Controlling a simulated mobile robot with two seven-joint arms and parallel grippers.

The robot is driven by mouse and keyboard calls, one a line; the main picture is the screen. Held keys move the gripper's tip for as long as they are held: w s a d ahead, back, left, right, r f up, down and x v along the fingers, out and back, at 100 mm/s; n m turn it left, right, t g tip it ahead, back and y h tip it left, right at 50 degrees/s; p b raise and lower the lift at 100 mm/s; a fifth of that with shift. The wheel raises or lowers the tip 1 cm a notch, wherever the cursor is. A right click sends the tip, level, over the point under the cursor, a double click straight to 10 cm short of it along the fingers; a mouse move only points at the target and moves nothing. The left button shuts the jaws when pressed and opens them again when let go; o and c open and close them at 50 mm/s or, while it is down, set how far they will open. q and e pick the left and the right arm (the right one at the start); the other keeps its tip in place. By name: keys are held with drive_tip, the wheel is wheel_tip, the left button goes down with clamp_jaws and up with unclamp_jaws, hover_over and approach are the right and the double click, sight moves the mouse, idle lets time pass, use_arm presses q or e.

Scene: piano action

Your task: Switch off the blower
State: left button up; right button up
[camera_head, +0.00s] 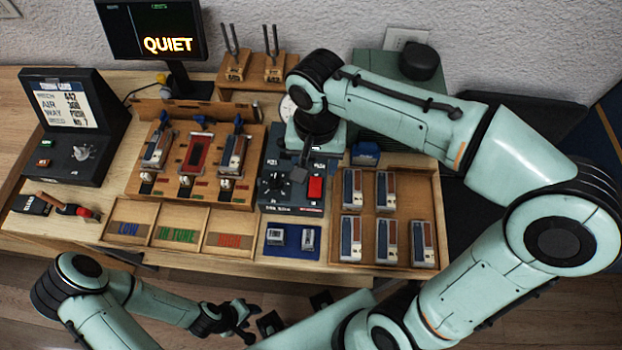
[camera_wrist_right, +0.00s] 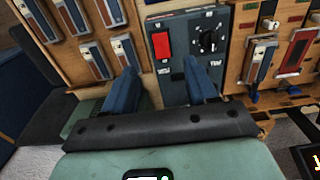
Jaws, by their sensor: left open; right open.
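A dark grey control box (camera_head: 290,206) stands mid-table with a black knob (camera_head: 274,182) and a red rocker switch (camera_head: 315,188). In the right wrist view the red switch (camera_wrist_right: 161,44) is beside the black knob (camera_wrist_right: 209,40) on the same panel. My right gripper (camera_head: 303,165) is above the back part of this box, close to the switch; its two blue fingers (camera_wrist_right: 162,80) are apart and empty, and the switch shows between and beyond them. Whether a finger touches the box, I cannot tell. My left gripper (camera_head: 242,316) is open and empty, low in front of the table.
A wooden tray (camera_head: 435,190) of small reed blocks lies right of the box. A wooden rack (camera_head: 255,190) stands left of it, with labelled bins (camera_head: 180,238) in front. A monitor (camera_head: 150,25) reads QUIET. A green housing (camera_head: 395,85) with a black cap stands behind my right arm.

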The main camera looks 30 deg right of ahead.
sight(315, 194)
wheel_tip(315, 194, down, 12)
drive_tip(key=shift+r+b, duration=0.1)
drive_tip(key=shift+b, duration=0.6)
use_arm(q)
drive_tip(key=shift+s+f, duration=0.25)
drive_tip(key=shift+f, duration=0.25)
drive_tip(key=shift+s+f, duration=0.25)
drive_tip(key=shift+f, duration=0.2)
use_arm(e)
drive_tip(key=c, duration=1.1)
drive_tip(key=shift+o, duration=0.2)
drive_tip(key=g+p, duration=0.1)
drive_tip(key=p, duration=0.1)
drive_tip(key=w+g+y+p, duration=0.1)
drive_tip(key=p, duration=0.1)
drive_tip(key=shift+d+r, duration=0.2)
drive_tip(key=shift+r, duration=0.15)
drive_tip(key=shift+f+g+y, duration=0.1)
drive_tip(key=shift+g+y, duration=0.2)
use_arm(q)
drive_tip(key=w+r, duration=0.2)
drive_tip(key=r, duration=0.1)
drive_tip(key=w+r, duration=0.1)
drive_tip(key=shift+r, duration=0.4)
use_arm(e)
drive_tip(key=shift+s, duration=0.1)
drive_tip(key=o, duration=1.1)
drive_tip(key=shift+c, duration=0.2)
